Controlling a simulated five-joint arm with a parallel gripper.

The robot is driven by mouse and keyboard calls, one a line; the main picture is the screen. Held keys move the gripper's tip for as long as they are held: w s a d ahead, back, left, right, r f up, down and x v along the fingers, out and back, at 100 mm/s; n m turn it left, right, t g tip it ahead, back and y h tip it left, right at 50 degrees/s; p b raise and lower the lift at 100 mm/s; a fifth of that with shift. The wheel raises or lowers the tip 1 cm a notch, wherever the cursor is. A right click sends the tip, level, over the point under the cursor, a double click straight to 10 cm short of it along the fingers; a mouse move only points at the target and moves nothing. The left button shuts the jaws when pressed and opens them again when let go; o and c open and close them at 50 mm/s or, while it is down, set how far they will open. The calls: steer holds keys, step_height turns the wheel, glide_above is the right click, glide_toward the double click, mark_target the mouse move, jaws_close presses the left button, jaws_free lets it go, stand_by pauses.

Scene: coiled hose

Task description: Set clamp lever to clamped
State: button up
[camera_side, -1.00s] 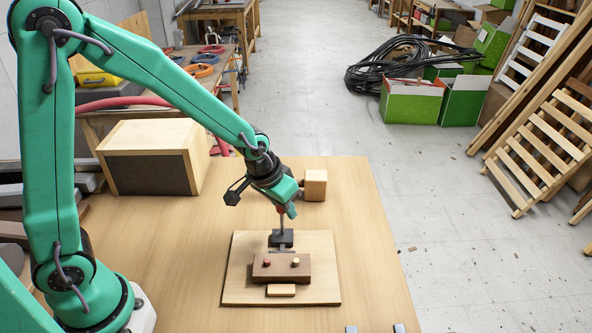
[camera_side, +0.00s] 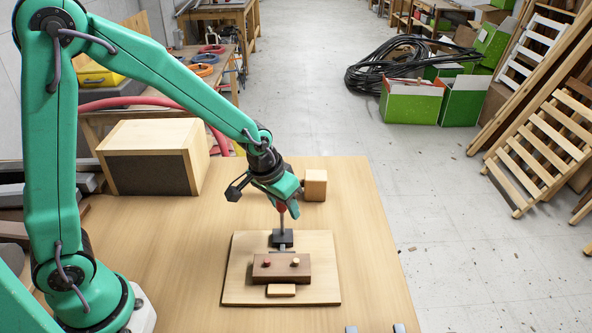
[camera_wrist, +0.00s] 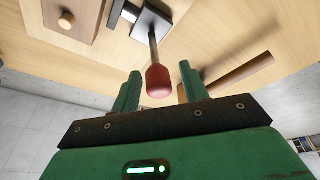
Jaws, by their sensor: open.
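The clamp lever is a thin metal rod with a red knob (camera_wrist: 158,82), standing about upright on a black base (camera_side: 282,240). The base sits at the far edge of a brown block (camera_side: 282,268) on a light wooden board (camera_side: 238,285). My gripper (camera_wrist: 160,72) is open. In the wrist view its two green fingers stand on either side of the red knob, with gaps between. In the side view my gripper (camera_side: 287,205) is at the top of the lever and partly hides the knob.
The brown block carries a red peg (camera_side: 267,262) and a tan peg (camera_side: 295,262). A small light piece (camera_side: 281,290) lies in front of it. A wooden cube (camera_side: 315,185) stands behind my gripper, and a large wooden box (camera_side: 145,160) is at the left. The table's right side is clear.

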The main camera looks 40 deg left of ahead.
steer(key=v, duration=0.7)
steer(key=shift+r, duration=0.3)
steer(key=shift+d, duration=0.1)
steer(key=c, duration=0.9)
steer(key=m, duration=0.2)
steer(key=d+r+m, duration=0.1)
steer(key=d+m+g, duration=0.1)
steer(key=m, duration=0.1)
steer(key=shift+w+r+m, duration=0.2)
steer(key=shift+w+m, duration=0.05)
steer(key=shift+m, duration=0.05)
jaws_close()
steer(key=d+r+m+g+y, duration=0.1)
steer(key=d+r+m+g, duration=0.2)
steer(key=m, duration=1.3)
step_height(320, 180, up, 2)
steer(key=d, duration=0.3)
steer(key=shift+m+g, duration=0.3)
